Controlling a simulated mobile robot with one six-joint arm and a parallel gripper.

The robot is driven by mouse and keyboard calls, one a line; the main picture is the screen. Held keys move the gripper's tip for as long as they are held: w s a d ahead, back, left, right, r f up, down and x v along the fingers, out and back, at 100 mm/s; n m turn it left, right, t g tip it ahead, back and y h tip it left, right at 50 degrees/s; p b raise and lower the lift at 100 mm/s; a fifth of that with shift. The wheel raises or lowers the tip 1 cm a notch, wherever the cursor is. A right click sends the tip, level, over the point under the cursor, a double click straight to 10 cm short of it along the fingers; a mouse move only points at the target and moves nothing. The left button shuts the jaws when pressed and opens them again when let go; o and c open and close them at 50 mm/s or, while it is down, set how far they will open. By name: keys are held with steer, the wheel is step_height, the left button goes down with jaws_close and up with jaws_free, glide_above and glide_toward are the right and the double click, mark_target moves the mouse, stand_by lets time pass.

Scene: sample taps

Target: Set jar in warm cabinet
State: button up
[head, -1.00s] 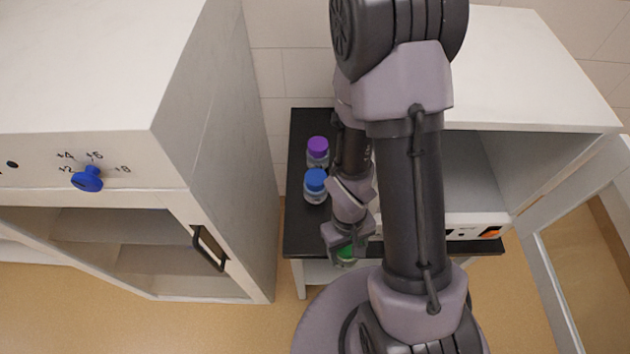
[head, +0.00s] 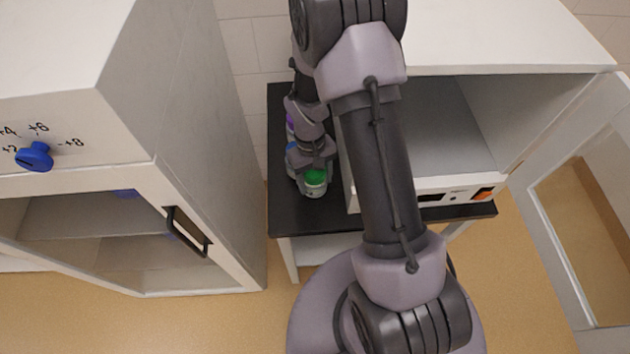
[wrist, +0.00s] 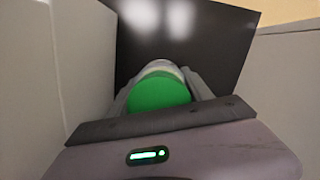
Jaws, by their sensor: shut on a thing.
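My gripper (head: 314,166) is shut on a jar with a green lid (head: 316,178). It holds the jar over the black tabletop beside the right cabinet; I cannot tell whether the jar touches the surface. In the wrist view the green lid (wrist: 158,94) sits between the fingers. The right cabinet (head: 452,128) is white, with a front panel and an orange switch (head: 484,194). Its door (head: 590,200) stands open and the inside I can see looks empty. Neither cabinet has a readable name. My arm covers part of the opening.
A jar with a purple lid (head: 290,123) and one with a blue lid (head: 290,160) stand on the black tabletop (head: 290,215), mostly hidden by my arm. A left cabinet (head: 205,130) with a blue knob (head: 35,156) and a shut glass door (head: 80,240) flanks the table.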

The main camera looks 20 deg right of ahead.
steer(key=shift+f, duration=0.1)
steer(key=o, duration=1.5)
